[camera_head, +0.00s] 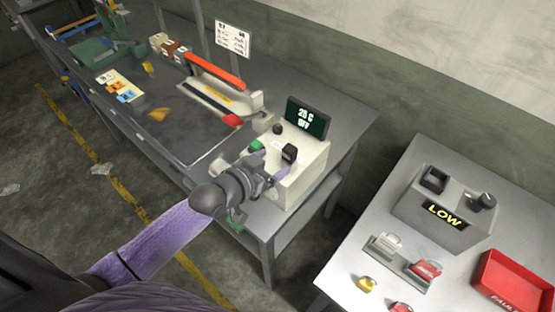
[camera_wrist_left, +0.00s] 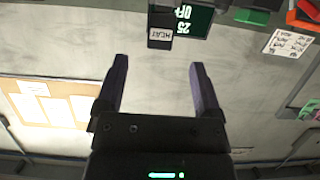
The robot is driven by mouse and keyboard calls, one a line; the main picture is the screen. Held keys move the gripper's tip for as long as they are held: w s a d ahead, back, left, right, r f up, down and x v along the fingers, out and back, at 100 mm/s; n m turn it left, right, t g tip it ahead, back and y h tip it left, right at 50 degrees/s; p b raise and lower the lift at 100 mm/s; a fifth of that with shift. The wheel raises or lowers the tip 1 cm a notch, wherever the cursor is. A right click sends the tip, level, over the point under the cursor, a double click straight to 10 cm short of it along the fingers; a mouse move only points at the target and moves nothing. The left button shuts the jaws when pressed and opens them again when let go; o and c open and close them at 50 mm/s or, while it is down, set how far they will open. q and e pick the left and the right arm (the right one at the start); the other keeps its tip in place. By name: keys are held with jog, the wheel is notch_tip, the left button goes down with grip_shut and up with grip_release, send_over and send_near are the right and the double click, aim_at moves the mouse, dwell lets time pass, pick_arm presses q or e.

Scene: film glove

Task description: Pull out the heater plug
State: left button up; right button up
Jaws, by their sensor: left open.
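A black plug block (camera_head: 289,153) sits on the pale control box (camera_head: 304,167) at the bench corner. In the left wrist view a black block (camera_wrist_left: 160,37) labelled HEAT shows just beyond my fingertips; I take it for the heater plug. A dark display (camera_head: 306,116) with pale green text stands behind it on the box. My left gripper (camera_head: 272,170) is at the near side of the box, close to the plug. In the left wrist view its two purple fingers (camera_wrist_left: 160,68) are apart with nothing between them, and the plug appears ahead of the gap. My right gripper is not seen.
A green part (camera_head: 256,146) and a black knob (camera_head: 277,129) sit close beside the plug. A red-handled sealer (camera_head: 216,72) lies behind on the bench. A grey LOW box (camera_head: 441,212) and red tray (camera_head: 515,282) stand on the right table, across a gap.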

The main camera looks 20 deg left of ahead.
aim_at(286, 155)
pick_arm(q)
jog(key=b+x, duration=0.1)
jog(key=x, duration=0.6)
jog(key=shift+f+b, duration=0.1)
jog(key=shift+b, duration=0.25)
jog(key=shift+w, duration=0.2)
jog(key=shift+c, duration=0.2)
grip_shut()
